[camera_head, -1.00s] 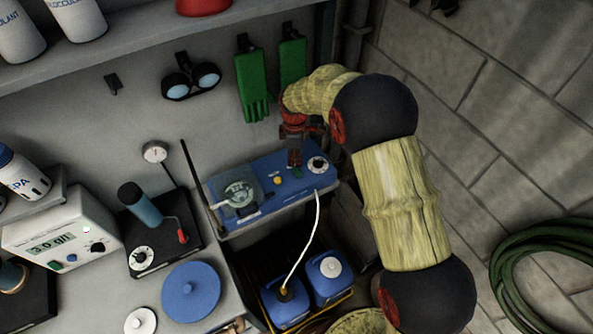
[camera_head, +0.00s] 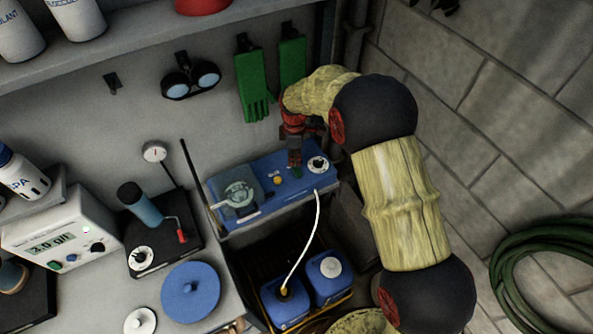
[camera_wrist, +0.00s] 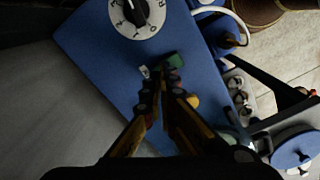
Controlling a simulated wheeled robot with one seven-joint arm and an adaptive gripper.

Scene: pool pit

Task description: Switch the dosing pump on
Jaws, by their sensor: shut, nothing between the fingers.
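The dosing pump (camera_head: 305,186) is a blue box on the right end of the bench. Its top carries a round clear pump head at left, a small amber lamp or button (camera_head: 277,180), a green switch (camera_head: 298,173) and a white-ringed black dial (camera_head: 317,164). My gripper (camera_head: 294,163) points down over the pump, shut and empty, with its tips close to the green switch. In the wrist view the tips (camera_wrist: 163,88) are just beside the green switch (camera_wrist: 174,61), partly covering it; I cannot tell contact. The dial (camera_wrist: 137,13) lies beyond. The switch position is unclear.
Two blue canisters (camera_head: 326,283) stand below the pump; a white tube runs from the pump to one. Green gloves (camera_head: 252,88) and goggles (camera_head: 192,82) hang behind. A white meter (camera_head: 62,236) and a stirrer (camera_head: 152,252) stand left. A green hose lies at right.

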